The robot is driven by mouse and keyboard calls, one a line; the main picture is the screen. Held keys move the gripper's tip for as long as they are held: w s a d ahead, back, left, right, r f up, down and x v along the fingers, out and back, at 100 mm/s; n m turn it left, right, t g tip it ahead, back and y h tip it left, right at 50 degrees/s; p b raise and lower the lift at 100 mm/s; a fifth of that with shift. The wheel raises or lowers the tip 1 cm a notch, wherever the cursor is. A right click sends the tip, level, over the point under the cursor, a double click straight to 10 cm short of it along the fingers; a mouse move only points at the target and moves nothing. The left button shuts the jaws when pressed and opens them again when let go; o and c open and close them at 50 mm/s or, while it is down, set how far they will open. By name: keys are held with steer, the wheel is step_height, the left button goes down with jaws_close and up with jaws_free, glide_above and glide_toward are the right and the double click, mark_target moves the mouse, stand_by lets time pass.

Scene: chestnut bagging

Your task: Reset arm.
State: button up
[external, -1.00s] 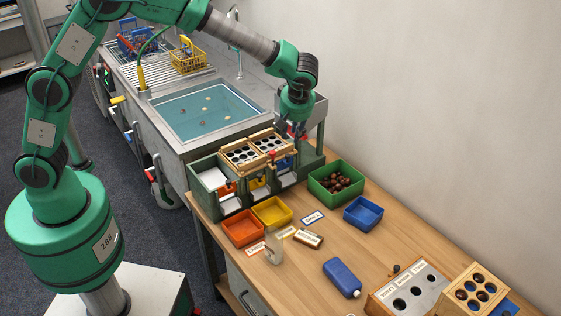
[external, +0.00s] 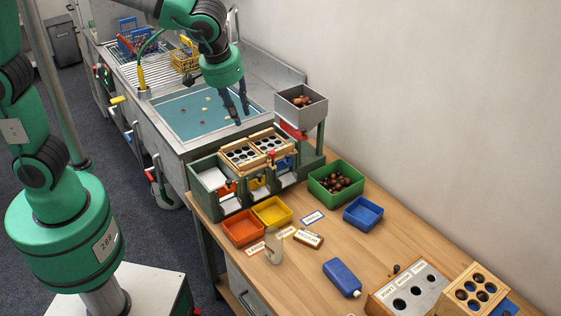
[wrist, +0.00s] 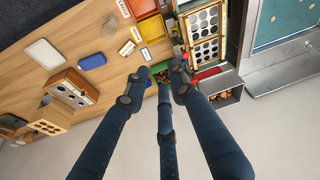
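My gripper (external: 241,114) hangs over the right side of the water sink in the external view, its dark fingers pointing down. In the wrist view my gripper (wrist: 160,85) shows three long dark fingers with their tips spread apart. Nothing is held between them. The arm reaches across from the left, with its last green joint above the sink.
The sink (external: 168,137) holds a few small floating things. A grey hopper (external: 313,111) with chestnuts stands beside the green sorting stand (external: 235,203). A green bin (external: 318,188) of chestnuts, a blue tray (external: 363,226) and orange (external: 243,243) and yellow trays (external: 272,225) sit on the table.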

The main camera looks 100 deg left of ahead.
steer(key=s+d+r+m+t+h, duration=0.1)
steer(key=s+d+m, duration=0.5)
steer(key=s, duration=0.7)
steer(key=s+d+r+m+t+h, duration=0.1)
steer(key=s+d+r+m+t, duration=0.1)
steer(key=s+d+m, duration=0.5)
steer(key=s+d+t, duration=0.1)
steer(key=s+d, duration=0.3)
steer(key=s, duration=0.2)
steer(key=shift+d+h, duration=0.25)
steer(key=shift+h, duration=0.15)
stand_by(0.4)
